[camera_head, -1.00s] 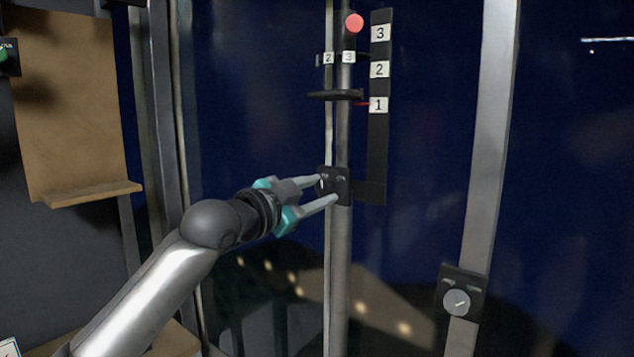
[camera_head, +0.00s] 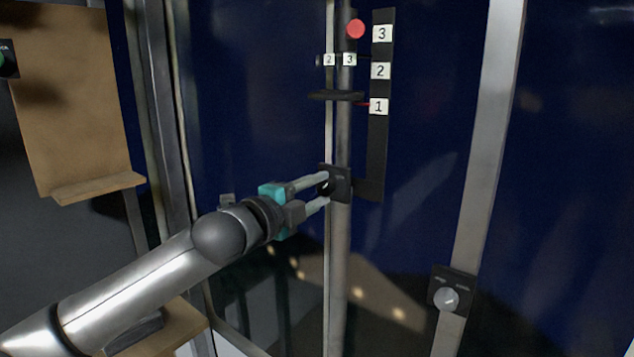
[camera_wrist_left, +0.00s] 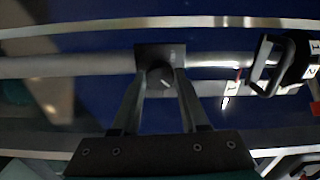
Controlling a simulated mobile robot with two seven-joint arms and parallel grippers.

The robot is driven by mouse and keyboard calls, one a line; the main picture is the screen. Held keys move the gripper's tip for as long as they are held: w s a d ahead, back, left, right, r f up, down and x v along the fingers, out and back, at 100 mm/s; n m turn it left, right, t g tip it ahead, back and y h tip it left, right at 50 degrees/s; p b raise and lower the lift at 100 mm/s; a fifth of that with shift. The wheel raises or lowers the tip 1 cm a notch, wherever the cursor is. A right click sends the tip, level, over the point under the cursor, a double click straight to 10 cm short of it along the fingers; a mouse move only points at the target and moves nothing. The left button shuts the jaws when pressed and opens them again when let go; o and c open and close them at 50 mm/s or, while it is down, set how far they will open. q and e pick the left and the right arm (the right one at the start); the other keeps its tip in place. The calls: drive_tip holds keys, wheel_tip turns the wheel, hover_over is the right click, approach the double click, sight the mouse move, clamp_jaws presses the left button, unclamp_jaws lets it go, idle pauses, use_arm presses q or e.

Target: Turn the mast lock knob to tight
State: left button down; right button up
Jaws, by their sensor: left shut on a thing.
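The mast lock knob (camera_wrist_left: 160,76) is a dark round knob with a pale pointer line, on a small dark plate on the metal mast. In the head view its plate (camera_head: 341,183) shows on the mast and the knob is mostly hidden by my fingers. My left gripper (camera_head: 325,191) reaches in from the left with its fingertips at the knob. In the left wrist view my left gripper (camera_wrist_left: 160,84) has one finger on each side of the knob and is shut on it. My right gripper is not in view.
A black scale strip (camera_head: 378,150) numbered 1 to 3 stands beside the mast, with a red pointer near 1. A dark crank-like bar (camera_head: 336,95) and a red knob (camera_head: 355,29) are above. Another plate with a grey knob (camera_head: 446,299) is on the right post.

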use_arm(q)
drive_tip(key=shift+m, duration=0.5)
drive_tip(key=shift+c, duration=2.1)
unclamp_jaws()
drive_tip(key=shift+a, duration=0.1)
drive_tip(key=b+v, duration=0.3)
drive_tip(key=v, duration=1.2)
